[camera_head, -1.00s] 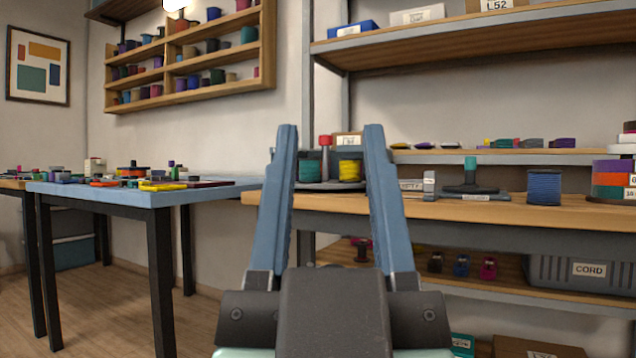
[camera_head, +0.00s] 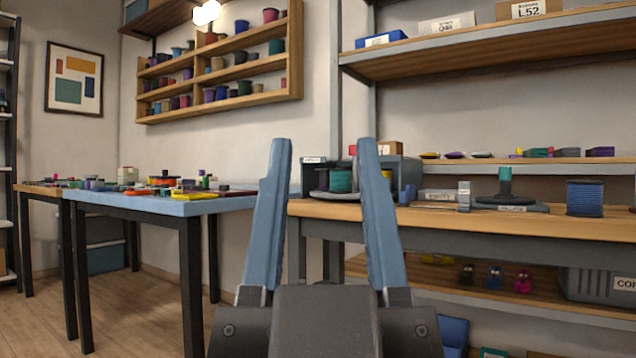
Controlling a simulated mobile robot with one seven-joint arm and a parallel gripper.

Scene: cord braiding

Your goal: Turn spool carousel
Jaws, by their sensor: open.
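My gripper (camera_head: 325,145) is open and empty, its two long blue fingers pointing forward and up in the middle of the view. Between the fingers, farther off on the wooden bench, stands what looks like the spool carousel, with a dark round plate (camera_head: 328,194) and a teal spool (camera_head: 341,180) on it. A red knob (camera_head: 352,150) shows above the spool, next to the right finger. A sliver of a yellow spool (camera_head: 387,174) shows past that finger. The right finger hides part of the carousel. The gripper is apart from it.
The wooden bench (camera_head: 450,218) runs to the right with a dark stand (camera_head: 505,190) and a blue cord spool (camera_head: 585,197). A blue-topped table (camera_head: 150,206) with many small items stands left. A wall rack (camera_head: 220,70) holds spools. Floor (camera_head: 150,310) shows at lower left.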

